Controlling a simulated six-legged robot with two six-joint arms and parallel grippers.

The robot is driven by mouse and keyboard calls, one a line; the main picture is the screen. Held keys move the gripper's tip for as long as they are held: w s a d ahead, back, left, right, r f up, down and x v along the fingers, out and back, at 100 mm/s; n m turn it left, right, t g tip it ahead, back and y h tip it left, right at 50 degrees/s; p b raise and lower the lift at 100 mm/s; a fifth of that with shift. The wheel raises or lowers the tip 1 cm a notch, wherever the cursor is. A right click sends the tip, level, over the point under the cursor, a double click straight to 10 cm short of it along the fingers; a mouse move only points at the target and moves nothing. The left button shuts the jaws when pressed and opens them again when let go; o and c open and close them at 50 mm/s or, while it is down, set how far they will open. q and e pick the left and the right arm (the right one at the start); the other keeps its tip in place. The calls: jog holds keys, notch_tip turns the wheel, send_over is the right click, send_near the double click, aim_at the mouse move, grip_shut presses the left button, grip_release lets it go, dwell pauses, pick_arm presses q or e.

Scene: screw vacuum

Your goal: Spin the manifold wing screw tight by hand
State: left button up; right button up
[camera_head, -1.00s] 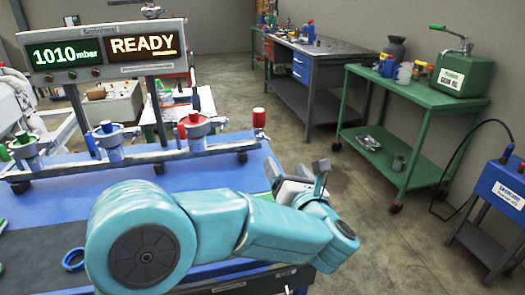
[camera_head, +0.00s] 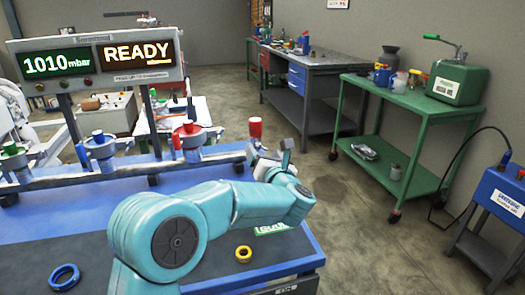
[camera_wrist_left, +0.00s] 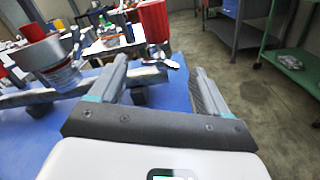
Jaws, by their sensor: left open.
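The manifold (camera_head: 120,170) is a grey bar across the blue bench, with several valves on it. A red cap (camera_head: 255,128) stands at its right end; a red cylinder also shows at the top of the left wrist view (camera_wrist_left: 154,20). I cannot make out a wing screw for certain; my gripper partly covers the bar's right end. My left gripper (camera_head: 270,160) is just beside that end, below the red cap in the picture. In the left wrist view its two fingers (camera_wrist_left: 160,77) are apart, with nothing between them. My right gripper is not in view.
A display (camera_head: 97,62) reads 1010 mbar and READY. A blue ring (camera_head: 63,278) and a yellow ring (camera_head: 243,254) lie on the bench front. A green cart (camera_head: 408,105) and a blue unit (camera_head: 505,195) stand to the right, with open floor before them.

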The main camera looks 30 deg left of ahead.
pick_arm(q)
jog(key=shift+x, duration=0.95)
jog(key=c, duration=1.1)
jog(key=shift+o, duration=0.2)
